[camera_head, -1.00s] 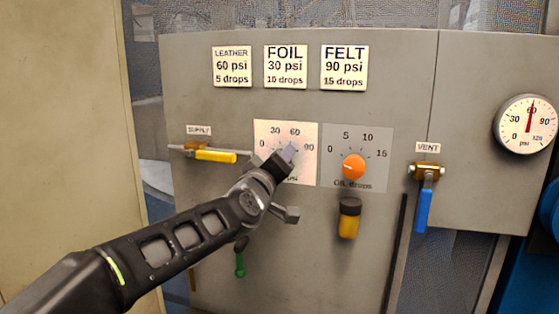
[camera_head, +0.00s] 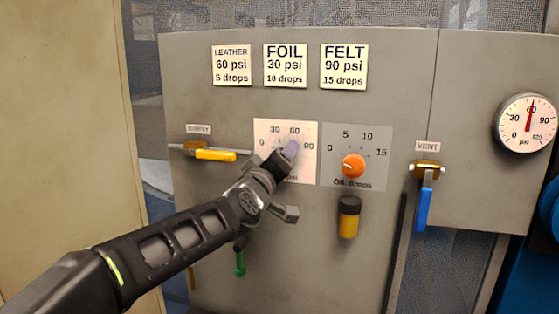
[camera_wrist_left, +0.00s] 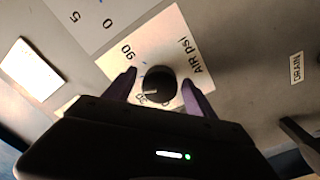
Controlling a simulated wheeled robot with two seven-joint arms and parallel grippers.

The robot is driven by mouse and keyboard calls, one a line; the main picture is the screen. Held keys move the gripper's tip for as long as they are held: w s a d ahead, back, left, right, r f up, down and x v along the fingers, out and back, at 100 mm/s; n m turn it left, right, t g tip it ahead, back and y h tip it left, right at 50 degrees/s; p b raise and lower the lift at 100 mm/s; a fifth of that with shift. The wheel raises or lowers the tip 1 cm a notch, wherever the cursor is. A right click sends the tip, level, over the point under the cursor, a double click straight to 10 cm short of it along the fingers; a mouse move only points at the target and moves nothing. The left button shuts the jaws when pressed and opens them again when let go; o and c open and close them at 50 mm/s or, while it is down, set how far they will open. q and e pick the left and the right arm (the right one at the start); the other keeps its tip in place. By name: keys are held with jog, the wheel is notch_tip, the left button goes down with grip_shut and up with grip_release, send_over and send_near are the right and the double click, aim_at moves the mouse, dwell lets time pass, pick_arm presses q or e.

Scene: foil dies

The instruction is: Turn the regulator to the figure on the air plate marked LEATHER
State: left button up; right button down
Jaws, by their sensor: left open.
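The plate marked LEATHER (camera_head: 232,66) reads 60 psi and 5 drops. The regulator is a round black knob (camera_wrist_left: 157,86) on the white AIR psi plate (camera_head: 307,170), whose scale runs 0, 30, 60, 90. In the head view my left gripper (camera_head: 286,153) covers the knob. In the left wrist view my gripper (camera_wrist_left: 158,90) is open, its two purple fingers on either side of the knob; contact cannot be told. The knob's pale mark points toward a partly hidden figure. The round gauge (camera_head: 527,123) has its red needle at about 60. My right gripper is not in view.
FOIL (camera_head: 286,66) and FELT (camera_head: 344,67) plates hang beside LEATHER. An orange oil drops knob (camera_head: 353,166) sits close to the right of my gripper. The yellow supply lever (camera_head: 215,155) is at left, the blue vent lever (camera_head: 424,208) at right.

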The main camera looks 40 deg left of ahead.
pick_arm(q)
jog(key=b+v, duration=0.1)
jog(key=v, duration=0.6)
jog(key=shift+s+d, duration=0.15)
jog(key=shift+s, duration=0.2)
